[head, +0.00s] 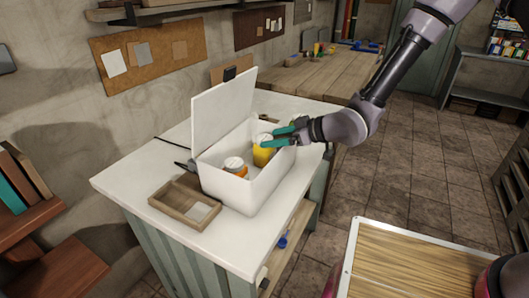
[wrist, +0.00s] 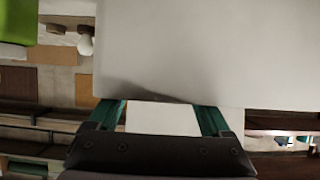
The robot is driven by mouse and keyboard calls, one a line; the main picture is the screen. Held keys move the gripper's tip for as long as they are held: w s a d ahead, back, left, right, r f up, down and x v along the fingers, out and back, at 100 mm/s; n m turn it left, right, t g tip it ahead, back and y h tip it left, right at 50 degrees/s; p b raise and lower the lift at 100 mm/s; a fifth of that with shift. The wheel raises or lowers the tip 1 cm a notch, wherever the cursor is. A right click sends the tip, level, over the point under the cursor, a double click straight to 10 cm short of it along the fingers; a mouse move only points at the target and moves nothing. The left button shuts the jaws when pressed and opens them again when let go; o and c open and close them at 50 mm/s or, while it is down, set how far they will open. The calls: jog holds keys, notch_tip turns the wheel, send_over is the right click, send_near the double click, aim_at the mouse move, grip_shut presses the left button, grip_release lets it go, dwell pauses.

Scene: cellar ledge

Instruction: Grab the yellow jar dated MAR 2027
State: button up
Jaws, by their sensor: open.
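A yellow jar (head: 263,156) with a pale lid stands in the back right part of an open white box (head: 245,196). An orange jar (head: 236,167) with a pale lid stands nearer the front left in the same box. No date is readable on either. My gripper (head: 270,137) is open, its teal fingers at the yellow jar's upper right side; I cannot tell whether they straddle it or touch it. In the wrist view the fingers of my gripper (wrist: 161,106) are apart, with a plain white patch between them that I cannot identify.
The box's raised lid (head: 223,105) stands at its back left. A wooden tray (head: 184,203) with a pale card lies left of the box on the white countertop (head: 125,184). A wooden table (head: 318,77) is behind. The countertop's front left is clear.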

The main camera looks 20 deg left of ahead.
jog(key=shift+x, duration=0.85)
grip_shut()
jog(key=shift+r, duration=0.1)
